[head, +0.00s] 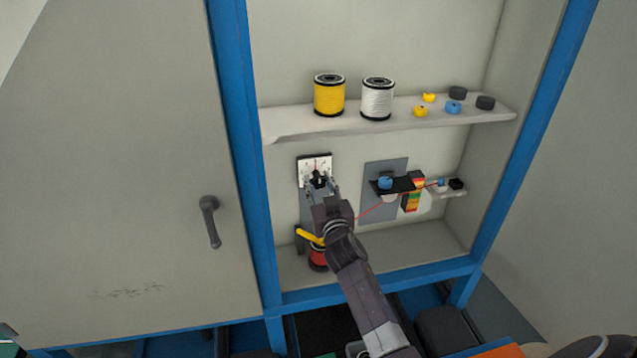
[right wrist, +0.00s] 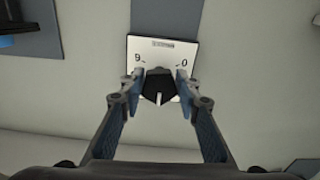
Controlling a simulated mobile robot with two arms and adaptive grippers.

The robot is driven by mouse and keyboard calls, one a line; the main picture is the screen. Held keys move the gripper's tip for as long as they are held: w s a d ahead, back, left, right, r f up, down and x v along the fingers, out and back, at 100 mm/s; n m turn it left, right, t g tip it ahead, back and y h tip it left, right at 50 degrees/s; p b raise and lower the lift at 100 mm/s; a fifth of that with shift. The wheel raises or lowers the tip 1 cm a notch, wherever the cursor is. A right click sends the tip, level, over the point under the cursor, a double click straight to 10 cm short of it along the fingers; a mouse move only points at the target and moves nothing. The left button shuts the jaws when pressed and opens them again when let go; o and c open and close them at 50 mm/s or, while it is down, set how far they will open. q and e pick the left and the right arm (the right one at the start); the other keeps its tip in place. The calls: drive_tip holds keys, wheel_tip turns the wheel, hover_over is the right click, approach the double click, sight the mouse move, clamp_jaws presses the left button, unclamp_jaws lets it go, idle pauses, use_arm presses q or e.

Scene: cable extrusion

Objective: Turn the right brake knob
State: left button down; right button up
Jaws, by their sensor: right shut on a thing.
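The brake knob is a black knob (right wrist: 160,87) on a white dial plate (right wrist: 165,52) with marks "9" and "0" in the right wrist view. Its white pointer line points toward the bottom of that view, between the two marks. In the head view the dial plate (head: 316,165) is on the cabinet's back wall, under the shelf at left. My right gripper (head: 320,183) reaches up to it; in the right wrist view its fingertips (right wrist: 160,82) are shut on the knob's two sides. The gripper hides part of the knob in the head view. My left gripper is not in view.
A shelf (head: 400,122) above holds a yellow spool (head: 329,96), a white spool (head: 377,99) and several small coloured parts. A red spool (head: 318,257) sits below the arm beside a yellow bar (head: 309,236). A red cable (head: 378,208) runs right. A closed door (head: 120,180) stands left.

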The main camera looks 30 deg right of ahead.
drive_tip(key=n, duration=0.3)
drive_tip(key=shift+n+b, duration=0.3)
drive_tip(key=shift+b, duration=0.05)
drive_tip(key=shift+d+n, duration=0.1)
drive_tip(key=shift+n, duration=1.8)
drive_tip(key=o, duration=1.1)
drive_tip(key=shift+o, duration=0.2)
drive_tip(key=shift+s, duration=0.1)
drive_tip(key=v, duration=1.2)
